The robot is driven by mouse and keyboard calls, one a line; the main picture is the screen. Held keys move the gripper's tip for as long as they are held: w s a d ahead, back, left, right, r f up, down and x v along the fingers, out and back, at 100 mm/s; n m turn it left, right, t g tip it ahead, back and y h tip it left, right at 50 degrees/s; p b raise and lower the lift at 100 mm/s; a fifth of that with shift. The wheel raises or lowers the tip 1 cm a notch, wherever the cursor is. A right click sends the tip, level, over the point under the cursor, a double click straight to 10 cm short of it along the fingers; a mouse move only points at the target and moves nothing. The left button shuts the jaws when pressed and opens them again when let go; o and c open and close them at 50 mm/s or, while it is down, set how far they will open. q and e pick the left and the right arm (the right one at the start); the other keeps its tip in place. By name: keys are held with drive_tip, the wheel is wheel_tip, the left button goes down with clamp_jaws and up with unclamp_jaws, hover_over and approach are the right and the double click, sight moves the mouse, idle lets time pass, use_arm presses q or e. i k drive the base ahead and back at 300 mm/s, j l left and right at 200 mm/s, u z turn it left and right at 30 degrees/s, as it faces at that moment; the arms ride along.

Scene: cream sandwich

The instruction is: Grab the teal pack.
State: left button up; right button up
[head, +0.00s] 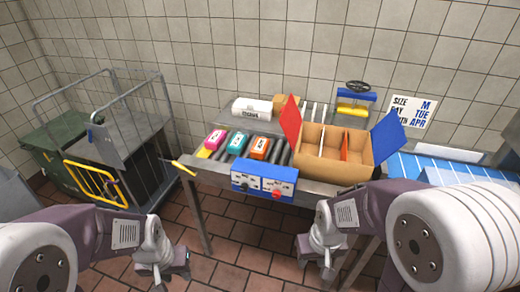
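The teal pack (237,143) lies on the dark roller strip of the metal table, between a pink pack (214,140) on its left and an orange pack (260,148) on its right. My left gripper (172,276) hangs low over the tiled floor, in front of the table and apart from the packs. My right gripper (326,266) hangs in front of the table's front edge, below the cardboard box. Neither is at the teal pack. The fingers of both are too small and angled to tell their opening.
An open divided cardboard box (337,171) with red and blue flaps stands right of the packs. A blue control box (263,184) with a red knob is at the table's front edge. A yellow lever (183,168) sticks out left. A grey cart (118,150) stands further left.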

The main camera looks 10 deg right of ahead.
sight(236, 146)
drive_tip(key=i+u, duration=0.3)
drive_tip(key=i, duration=0.15)
drive_tip(key=i+l+u, duration=0.1)
drive_tip(key=i+u, duration=0.2)
drive_tip(key=i, duration=0.2)
drive_tip(key=i+l+u, duration=0.3)
drive_tip(key=i, duration=0.15)
